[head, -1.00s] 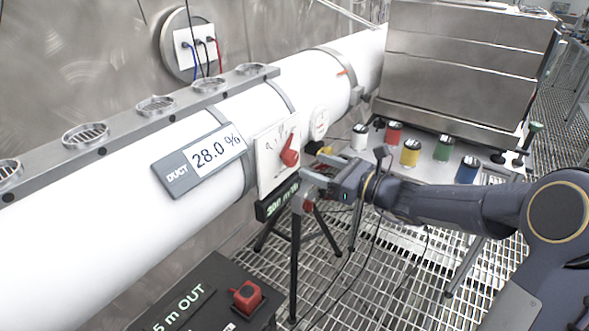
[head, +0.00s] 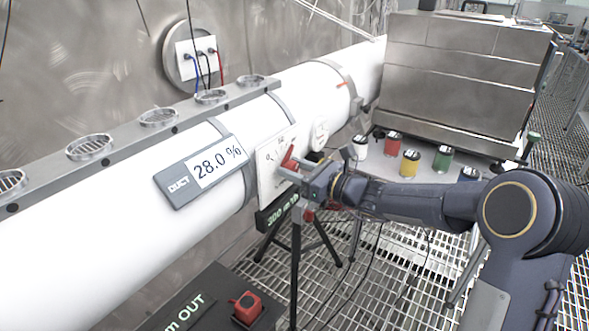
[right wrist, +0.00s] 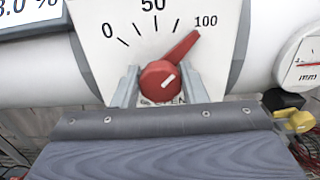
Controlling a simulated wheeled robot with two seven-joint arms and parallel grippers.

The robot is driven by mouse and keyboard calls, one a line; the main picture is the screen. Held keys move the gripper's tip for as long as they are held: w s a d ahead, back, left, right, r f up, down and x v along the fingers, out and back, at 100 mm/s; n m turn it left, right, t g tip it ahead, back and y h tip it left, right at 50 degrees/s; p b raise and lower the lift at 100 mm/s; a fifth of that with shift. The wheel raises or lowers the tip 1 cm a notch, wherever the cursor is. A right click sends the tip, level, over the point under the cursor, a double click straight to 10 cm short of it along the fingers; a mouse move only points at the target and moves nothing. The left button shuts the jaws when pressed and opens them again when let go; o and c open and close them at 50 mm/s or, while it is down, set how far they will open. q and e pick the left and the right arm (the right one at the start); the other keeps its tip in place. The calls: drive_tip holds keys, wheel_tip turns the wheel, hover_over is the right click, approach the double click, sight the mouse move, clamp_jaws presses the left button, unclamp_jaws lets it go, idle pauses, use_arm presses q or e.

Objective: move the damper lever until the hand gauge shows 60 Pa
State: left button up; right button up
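The red damper lever (head: 289,158) sits on a white scale plate (head: 268,167) on the duct. In the right wrist view the lever (right wrist: 162,80) points up and right, near the 100 mark. My right gripper (head: 293,170) is at the lever, its fingers apart on either side of the red hub; I cannot tell whether they touch it. A small round dial (head: 319,136) is on the duct right of the plate; its reading is too small to tell. No readout in Pa is legible. My left gripper is out of view.
A grey duct display (head: 201,172) reads 28.0 %. A dark box with green digits (head: 277,213) is partly hidden below the plate, by a tripod. Colored cans, including a yellow one (head: 409,163), stand at the right.

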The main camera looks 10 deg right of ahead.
drive_tip(key=c, duration=0.4)
drive_tip(key=shift+f+n+b, duration=0.2)
drive_tip(key=shift+n+b, duration=0.1)
drive_tip(key=shift+b, duration=0.4)
drive_tip(key=n+b, duration=0.4)
drive_tip(key=b, duration=0.2)
drive_tip(key=shift+f, duration=0.1)
drive_tip(key=shift+s+r+n+b, duration=0.1)
drive_tip(key=shift+r+n+b, duration=0.1)
drive_tip(key=shift+n+b, duration=1.35)
drive_tip(key=o, duration=1)
drive_tip(key=shift+c, duration=0.2)
